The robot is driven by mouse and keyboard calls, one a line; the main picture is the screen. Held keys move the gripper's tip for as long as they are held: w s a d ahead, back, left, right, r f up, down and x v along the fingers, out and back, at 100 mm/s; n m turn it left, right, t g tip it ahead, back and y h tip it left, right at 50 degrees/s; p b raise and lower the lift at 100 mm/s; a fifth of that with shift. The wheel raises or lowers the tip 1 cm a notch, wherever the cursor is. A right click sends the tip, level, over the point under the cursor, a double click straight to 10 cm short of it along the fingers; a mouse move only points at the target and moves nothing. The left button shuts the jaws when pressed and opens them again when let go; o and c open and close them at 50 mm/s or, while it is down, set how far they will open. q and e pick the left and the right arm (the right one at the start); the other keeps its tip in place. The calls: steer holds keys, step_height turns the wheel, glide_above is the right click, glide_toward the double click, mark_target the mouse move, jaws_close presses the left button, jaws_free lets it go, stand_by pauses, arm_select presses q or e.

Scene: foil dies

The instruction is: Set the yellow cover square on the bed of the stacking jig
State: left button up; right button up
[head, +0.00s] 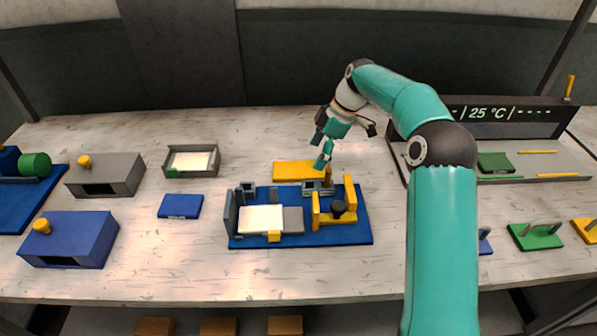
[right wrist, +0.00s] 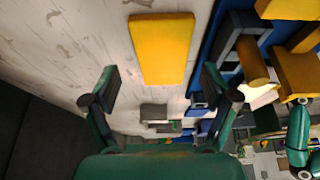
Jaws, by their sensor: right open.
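The yellow cover (head: 298,171) is a flat bar lying on the table just behind the stacking jig (head: 300,238). The jig has a blue base, grey upright walls, a white sheet (head: 262,219) on its bed and a yellow clamp with a black knob (head: 338,208). My right gripper (head: 326,155) is open and empty above the cover's right end. In the right wrist view the cover (right wrist: 162,48) shows ahead, between the lines of the two spread fingers (right wrist: 160,88), apart from both. The jig's blue edge (right wrist: 212,40) is to its right. My left gripper is not in view.
A grey tray (head: 191,149) with a white sheet and a blue block (head: 180,206) stand left of the jig. Grey (head: 105,176) and blue (head: 70,239) boxes are farther left. A dark unit with a display (head: 510,115) stands at the back right.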

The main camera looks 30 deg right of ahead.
mark_target(308, 168)
steer(key=shift+x, duration=2.3)
steer(key=shift+s, duration=0.1)
steer(key=c, duration=1.1)
steer(key=shift+o, duration=0.2)
steer(key=shift+r, duration=0.15)
